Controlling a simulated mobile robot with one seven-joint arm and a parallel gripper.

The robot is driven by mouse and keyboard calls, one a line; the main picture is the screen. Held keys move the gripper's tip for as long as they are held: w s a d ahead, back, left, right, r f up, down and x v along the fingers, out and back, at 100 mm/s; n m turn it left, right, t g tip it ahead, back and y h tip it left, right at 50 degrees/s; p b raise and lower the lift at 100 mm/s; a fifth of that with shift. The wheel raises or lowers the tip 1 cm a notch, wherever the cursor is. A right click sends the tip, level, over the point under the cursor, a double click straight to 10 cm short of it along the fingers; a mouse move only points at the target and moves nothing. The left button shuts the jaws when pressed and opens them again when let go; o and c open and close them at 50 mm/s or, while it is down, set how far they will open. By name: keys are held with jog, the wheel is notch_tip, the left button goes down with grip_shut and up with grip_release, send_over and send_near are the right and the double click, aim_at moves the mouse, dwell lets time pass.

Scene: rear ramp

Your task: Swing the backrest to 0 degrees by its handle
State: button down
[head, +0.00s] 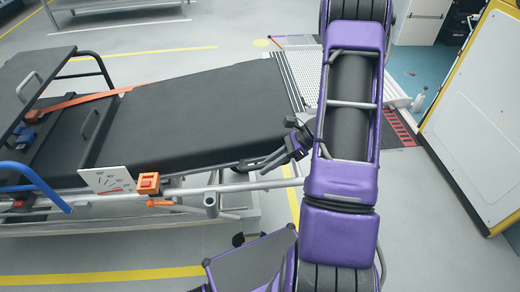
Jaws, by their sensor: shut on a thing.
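The stretcher's backrest (200,112) is a long black padded panel in the middle of the head view. It lies low, with its free end to the right beside my arm; I cannot tell its exact angle. A white angle plate (106,181) with red marks stands at its near left corner; its figures are too small to read surely. My gripper (264,163) is at the near right edge of the backrest, below the pad. It is shut on the handle, a dark bar mostly hidden by the fingers. My purple arm hides the area right of the free end.
An orange block (148,182) sits on the near side rail (190,191). An orange strap (85,102) crosses the stretcher, and a blue bar (40,182) curves at left. Behind my arm are a perforated ramp (296,78) and a yellow-edged door (480,125).

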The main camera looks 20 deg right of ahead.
aim_at(271, 184)
jog(key=shift+y, duration=0.9)
jog(key=f, duration=0.6)
jog(key=d+f, duration=0.1)
jog(key=f, duration=0.3)
jog(key=shift+s+d, duration=0.1)
jog(key=shift+s, duration=0.2)
jog(key=c, duration=0.9)
grip_release()
jog(key=shift+f, duration=0.1)
jog(key=shift+o, duration=0.7)
jog(key=shift+w, duration=0.1)
jog(key=shift+d+r, duration=0.1)
jog(key=shift+r, duration=0.15)
jog(key=v, duration=1.7)
jog(key=shift+s+p, duration=0.3)
jog(key=shift+p, duration=0.05)
